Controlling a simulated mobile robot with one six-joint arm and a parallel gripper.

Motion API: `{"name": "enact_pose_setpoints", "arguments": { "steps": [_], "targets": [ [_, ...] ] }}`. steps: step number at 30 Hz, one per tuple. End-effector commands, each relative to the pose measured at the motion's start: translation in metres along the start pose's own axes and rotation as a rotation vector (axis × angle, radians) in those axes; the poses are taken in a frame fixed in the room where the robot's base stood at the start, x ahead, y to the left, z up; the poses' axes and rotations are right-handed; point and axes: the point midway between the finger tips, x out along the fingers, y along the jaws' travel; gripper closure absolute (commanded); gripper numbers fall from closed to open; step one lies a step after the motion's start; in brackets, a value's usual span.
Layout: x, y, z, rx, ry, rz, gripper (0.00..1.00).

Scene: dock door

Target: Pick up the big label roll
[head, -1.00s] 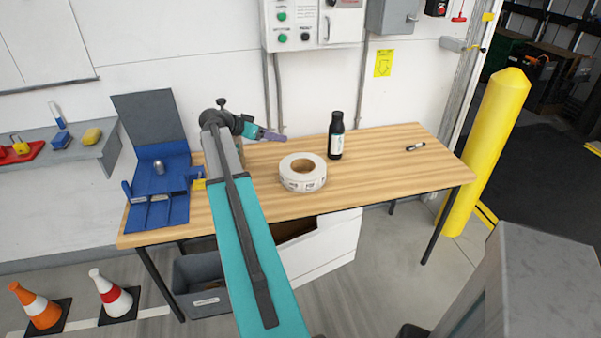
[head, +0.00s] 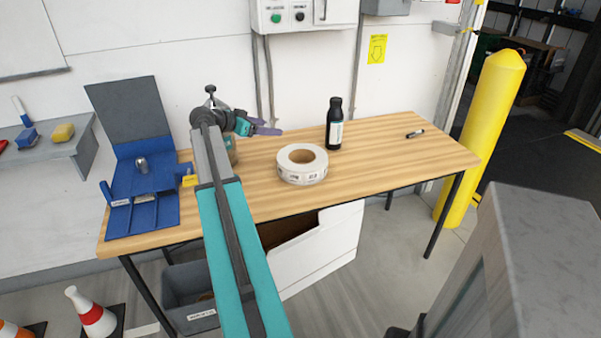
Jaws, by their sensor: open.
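The big label roll (head: 302,176) is a wide white roll with a brown core and printed labels on its side. It lies flat near the middle of the wooden table (head: 390,160). My gripper (head: 270,129) is above the back of the table, to the left of and behind the roll in the head view. It is open and empty, its purple fingers pointing right. It is apart from the roll. My arm crosses the left part of the table and hides some of what stands behind it.
A black bottle (head: 335,125) stands behind and right of the roll. A marker (head: 415,134) lies at the right. A blue tray station (head: 145,195) fills the left end. A yellow bollard (head: 480,140) stands right of the table. The tabletop right of the roll is mostly clear.

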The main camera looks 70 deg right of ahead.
Motion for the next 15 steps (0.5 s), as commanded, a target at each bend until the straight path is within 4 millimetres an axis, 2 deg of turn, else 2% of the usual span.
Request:
{"name": "enact_pose_setpoints", "arguments": {
  "steps": [1,15],
  "targets": [
    [0.008,0.0,0.015,0.001,0.0,0.001,0.29],
    [0.042,0.003,0.076,0.003,0.0,0.006,0.29]
  ]
}}
